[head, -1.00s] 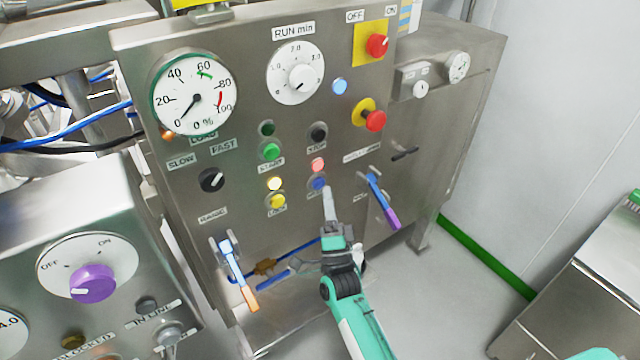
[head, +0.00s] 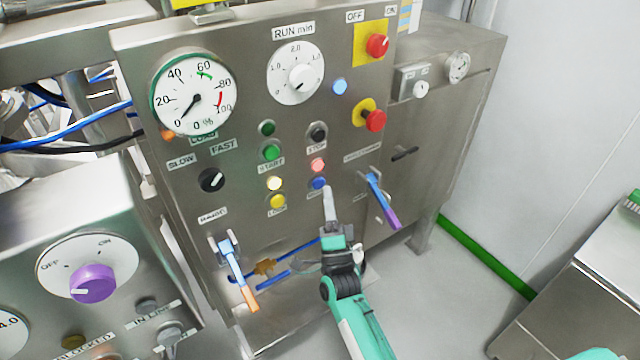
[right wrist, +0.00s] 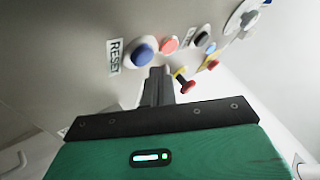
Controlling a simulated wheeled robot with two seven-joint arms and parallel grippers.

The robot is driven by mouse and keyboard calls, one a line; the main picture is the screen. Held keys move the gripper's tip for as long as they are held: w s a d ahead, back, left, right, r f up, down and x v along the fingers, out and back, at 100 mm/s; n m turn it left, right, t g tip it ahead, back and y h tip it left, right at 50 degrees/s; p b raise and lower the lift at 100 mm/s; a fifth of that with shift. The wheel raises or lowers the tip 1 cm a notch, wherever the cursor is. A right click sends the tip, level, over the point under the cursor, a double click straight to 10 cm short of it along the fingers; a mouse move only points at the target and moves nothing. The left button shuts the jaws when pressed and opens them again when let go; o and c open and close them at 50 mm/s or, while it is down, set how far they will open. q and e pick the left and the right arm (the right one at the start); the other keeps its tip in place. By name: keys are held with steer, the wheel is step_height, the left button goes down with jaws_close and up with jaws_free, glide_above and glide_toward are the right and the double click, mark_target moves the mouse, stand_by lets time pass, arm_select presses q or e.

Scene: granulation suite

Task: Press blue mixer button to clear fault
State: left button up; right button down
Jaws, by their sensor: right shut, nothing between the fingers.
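The blue mixer button (head: 319,183) sits low on the steel control panel, under a lit pink-red button (head: 318,164). In the right wrist view the blue button (right wrist: 143,51) is beside a RESET label (right wrist: 115,57). My right gripper (head: 328,192) is shut and empty, its fingertips just below and slightly right of the blue button in the head view. In the right wrist view the fingertips (right wrist: 158,73) point at the panel close by the button. I cannot tell whether they touch it. My left gripper is out of view.
A blue-and-purple lever (head: 381,199) is right of the fingers, and a blue-and-orange lever (head: 237,272) is lower left. Red knobs (head: 375,120) stick out at upper right. Green (head: 271,152) and yellow (head: 277,201) buttons are to the left. Open floor lies right of my arm.

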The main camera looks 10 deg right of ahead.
steer(key=shift+w+a, duration=0.1)
steer(key=shift+w, duration=0.05)
steer(key=shift+w+a, duration=0.1)
steer(key=shift+w, duration=0.15)
steer(key=shift+w+a+b, duration=0.1)
steer(key=shift+w+b, duration=0.3)
steer(key=shift+b, duration=0.05)
stand_by(0.6)
steer(key=shift+s, duration=0.15)
stand_by(0.3)
steer(key=shift+s+d+p, duration=0.3)
steer(key=shift+s, duration=0.4)
steer(key=shift+s+d+p, duration=0.25)
steer(key=shift+s+d, duration=0.05)
steer(key=shift+s, duration=0.5)
steer(key=shift+s+d+p, duration=0.25)
steer(key=shift+s, duration=0.5)
steer(key=shift+s+d+p, duration=0.25)
steer(key=shift+s+d, duration=0.05)
steer(key=shift+s, duration=0.5)
